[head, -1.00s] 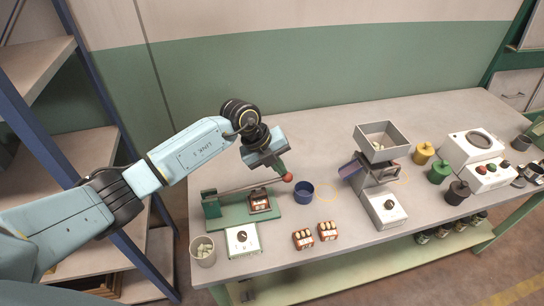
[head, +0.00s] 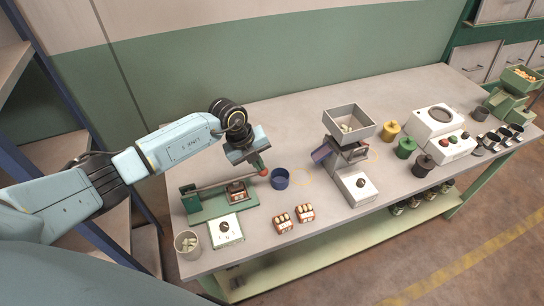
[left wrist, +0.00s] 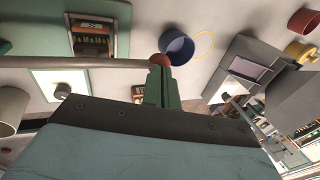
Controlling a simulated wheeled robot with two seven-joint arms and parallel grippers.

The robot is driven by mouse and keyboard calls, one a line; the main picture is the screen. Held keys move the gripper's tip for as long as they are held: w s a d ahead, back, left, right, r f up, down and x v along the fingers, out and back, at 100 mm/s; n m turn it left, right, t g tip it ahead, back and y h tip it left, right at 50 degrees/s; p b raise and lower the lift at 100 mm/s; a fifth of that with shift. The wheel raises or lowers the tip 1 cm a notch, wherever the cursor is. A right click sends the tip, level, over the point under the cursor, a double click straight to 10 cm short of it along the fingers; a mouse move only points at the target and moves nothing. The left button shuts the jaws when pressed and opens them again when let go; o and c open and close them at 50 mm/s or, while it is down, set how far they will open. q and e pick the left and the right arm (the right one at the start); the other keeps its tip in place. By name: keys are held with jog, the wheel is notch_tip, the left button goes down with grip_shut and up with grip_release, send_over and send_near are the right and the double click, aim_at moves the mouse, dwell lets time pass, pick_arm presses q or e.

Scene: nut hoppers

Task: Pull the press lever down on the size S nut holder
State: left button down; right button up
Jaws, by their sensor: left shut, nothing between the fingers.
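The green press (head: 208,213) stands at the left of the table. Its long lever (head: 220,182) slants a little up to the right and ends in a red ball (head: 263,173). A red-brown nut holder (head: 237,193) sits on the press base under the lever; it also shows in the left wrist view (left wrist: 92,40). My left gripper (head: 261,166) is shut, with its green fingertips at the top of the ball. The left wrist view shows the ball (left wrist: 162,60) right at the fingertips; whether they touch is unclear. My right gripper is out of view.
A blue cup (head: 280,179) stands just right of the ball. Two more nut holders (head: 282,221) (head: 306,213) lie in front. A white dial box (head: 226,230) and a cup of pale pieces (head: 187,245) are near the front edge. A grey hopper (head: 349,122) stands further right.

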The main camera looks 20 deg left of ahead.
pick_arm(q)
jog(key=shift+s+a+f, duration=0.15)
jog(key=shift+s+f, duration=0.1)
jog(key=shift+f, duration=0.15)
jog(key=shift+a+r+p, duration=0.1)
jog(key=shift+r+p, duration=0.2)
jog(key=shift+p, duration=0.05)
jog(key=p+v, duration=0.4)
jog(key=shift+w+r, duration=0.1)
jog(key=shift+r, duration=0.3)
jog(key=b+v, duration=0.1)
jog(key=v, duration=0.8)
